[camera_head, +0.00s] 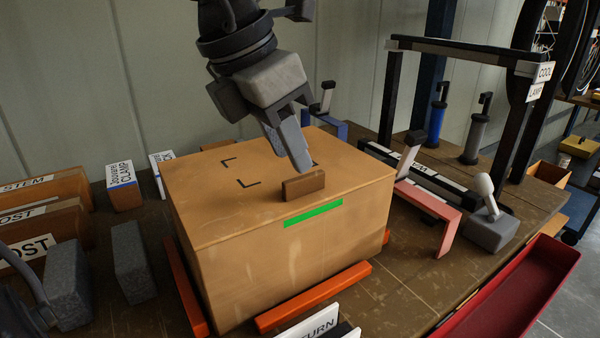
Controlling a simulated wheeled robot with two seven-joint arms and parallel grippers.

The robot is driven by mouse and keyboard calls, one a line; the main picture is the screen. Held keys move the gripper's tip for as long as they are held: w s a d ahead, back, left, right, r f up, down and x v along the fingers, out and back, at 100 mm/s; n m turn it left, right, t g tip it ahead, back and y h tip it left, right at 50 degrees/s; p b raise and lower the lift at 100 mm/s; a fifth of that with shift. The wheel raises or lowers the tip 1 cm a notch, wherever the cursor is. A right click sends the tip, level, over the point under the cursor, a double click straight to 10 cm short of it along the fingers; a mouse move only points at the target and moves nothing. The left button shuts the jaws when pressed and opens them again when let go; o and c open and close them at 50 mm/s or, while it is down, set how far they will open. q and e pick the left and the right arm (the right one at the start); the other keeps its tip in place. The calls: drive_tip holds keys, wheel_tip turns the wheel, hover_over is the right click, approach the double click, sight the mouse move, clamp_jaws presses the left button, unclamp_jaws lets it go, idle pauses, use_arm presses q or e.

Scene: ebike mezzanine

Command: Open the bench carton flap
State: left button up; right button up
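The bench carton (280,265) is a large tan box on the bench in the middle of the view. Its top flap (215,190) lies flat and closed, with black corner marks on it. A small brown tab (303,185) stands up near the flap's front edge, above a green strip (313,213) on the front face. My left gripper (301,168) reaches down from the top, its fingertips just behind or above the tab. The fingers overlap in this view, so I cannot tell their gap or whether they touch the tab.
Orange rails (312,296) border the carton's base. Grey blocks (132,262) and labelled bins (40,190) stand at left. A black lamp frame (450,47), a pink bracket (428,203) and a grey block with a knob (490,230) stand at right. A red tray (505,295) is at lower right.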

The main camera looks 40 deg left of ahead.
sight(302, 177)
use_arm(q)
drive_tip(key=x, duration=0.4)
drive_tip(key=shift+w+d+f, duration=0.1)
drive_tip(key=shift+w+f, duration=0.1)
drive_tip(key=shift+f, duration=0.15)
